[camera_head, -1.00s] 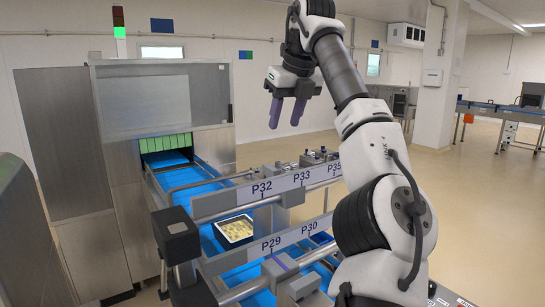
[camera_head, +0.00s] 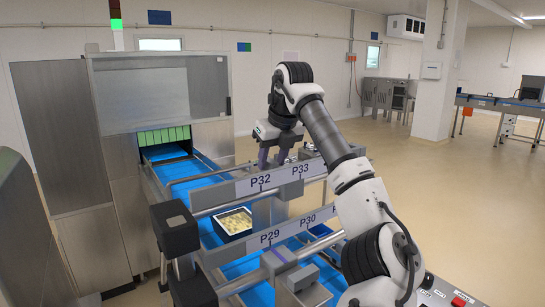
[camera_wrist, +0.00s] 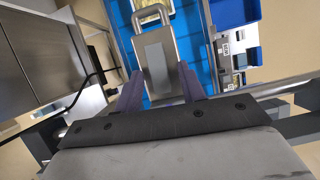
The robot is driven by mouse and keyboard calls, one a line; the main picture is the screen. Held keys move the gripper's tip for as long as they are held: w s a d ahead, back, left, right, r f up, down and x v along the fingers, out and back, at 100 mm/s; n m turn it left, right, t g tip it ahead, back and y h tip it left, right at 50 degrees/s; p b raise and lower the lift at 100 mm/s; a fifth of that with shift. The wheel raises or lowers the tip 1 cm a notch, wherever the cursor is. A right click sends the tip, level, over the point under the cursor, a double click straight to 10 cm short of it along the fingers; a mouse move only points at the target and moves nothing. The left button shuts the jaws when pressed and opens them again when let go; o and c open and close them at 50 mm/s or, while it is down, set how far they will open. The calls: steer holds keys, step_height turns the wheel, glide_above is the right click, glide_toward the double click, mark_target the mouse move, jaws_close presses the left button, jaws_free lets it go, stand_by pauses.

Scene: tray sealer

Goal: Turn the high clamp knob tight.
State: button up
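My gripper (camera_head: 273,163) has two purple fingers pointing down behind the upper guide rail, near the P32 and P33 labels. In the wrist view the fingers (camera_wrist: 161,80) stand apart. A grey block with a U-shaped metal handle (camera_wrist: 155,55) shows between and beyond the fingertips; I cannot tell whether they touch it. The high clamp knob cannot be made out for sure; the gripper and rail cover the clamp parts there.
A lower rail (camera_head: 262,240) with P29 and P30 labels runs in front, with a grey clamp (camera_head: 280,262) on it. A food tray (camera_head: 233,222) sits on the blue conveyor (camera_head: 190,172). The sealer cabinet (camera_head: 160,95) stands at the left. Open floor lies at the right.

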steer(key=shift+c, duration=0.3)
jaws_close()
steer(key=shift+m, duration=0.3)
steer(key=shift+a+m+h+b, duration=0.15)
steer(key=shift+m+h+b, duration=0.2)
steer(key=shift+m, duration=0.55)
steer(key=m, duration=0.1)
steer(key=m+h, duration=0.1)
steer(key=m, duration=0.1)
steer(key=m+h, duration=0.1)
steer(key=shift+s+a+t, duration=0.1)
steer(key=shift+a+t, duration=0.2)
steer(key=m, duration=0.1)
steer(key=m+h, duration=0.1)
steer(key=m, duration=0.2)
steer(key=shift+a+m+h, duration=0.25)
steer(key=shift+a+m, duration=0.05)
steer(key=shift+m, duration=0.1)
steer(key=shift+w+a+m+g+h+p, duration=0.15)
steer(key=shift+m+g+h, duration=0.15)
steer(key=shift+m, duration=0.5)
steer(key=shift+w+m+g+h+p, duration=0.1)
steer(key=shift+m+g+h+p, duration=0.15)
steer(key=shift+m, duration=0.55)
